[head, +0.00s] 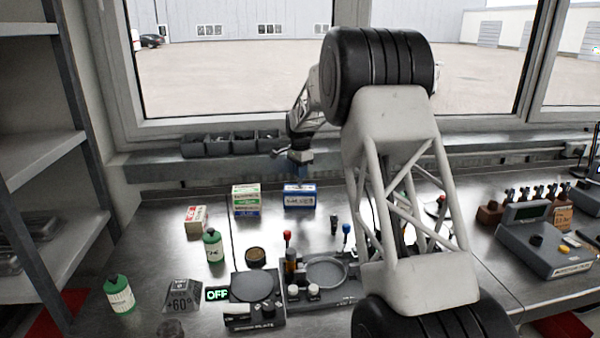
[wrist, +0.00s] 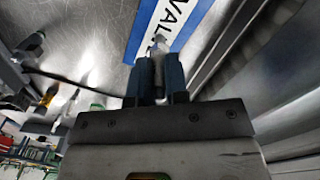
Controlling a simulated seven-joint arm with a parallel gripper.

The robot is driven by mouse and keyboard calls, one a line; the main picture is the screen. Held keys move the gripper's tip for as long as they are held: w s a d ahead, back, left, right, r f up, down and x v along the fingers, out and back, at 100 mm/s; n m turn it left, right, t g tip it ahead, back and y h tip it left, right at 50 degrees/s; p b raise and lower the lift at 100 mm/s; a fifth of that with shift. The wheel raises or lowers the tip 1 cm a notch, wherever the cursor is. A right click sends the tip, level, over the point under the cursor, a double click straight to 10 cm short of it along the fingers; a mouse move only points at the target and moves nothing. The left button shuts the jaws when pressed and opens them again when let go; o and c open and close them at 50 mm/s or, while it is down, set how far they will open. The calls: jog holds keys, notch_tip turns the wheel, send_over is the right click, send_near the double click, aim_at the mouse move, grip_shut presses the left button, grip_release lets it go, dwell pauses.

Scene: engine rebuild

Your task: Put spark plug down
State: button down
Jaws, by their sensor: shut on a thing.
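My gripper (head: 299,172) is near the window sill at the back of the bench, just above and behind a blue and white box (head: 299,196). In the wrist view its two blue fingers (wrist: 160,70) are shut on the spark plug (wrist: 158,48), a small pale, metallic piece whose end sticks out past the fingertips. The box's blue and white lettered top (wrist: 172,22) shows beyond the plug in the wrist view. I cannot tell whether the plug touches the box. The plug is too small to make out in the head view.
Dark bins (head: 230,143) sit on the sill. Green-capped bottles (head: 213,246), a hot plate (head: 253,288) and a tool tray (head: 325,272) stand in front. Bare metal bench lies around the boxes.

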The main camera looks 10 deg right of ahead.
jog(key=c, duration=1.1)
grip_release()
notch_tip(320, 180, up, 11)
jog(key=shift+r, duration=0.55)
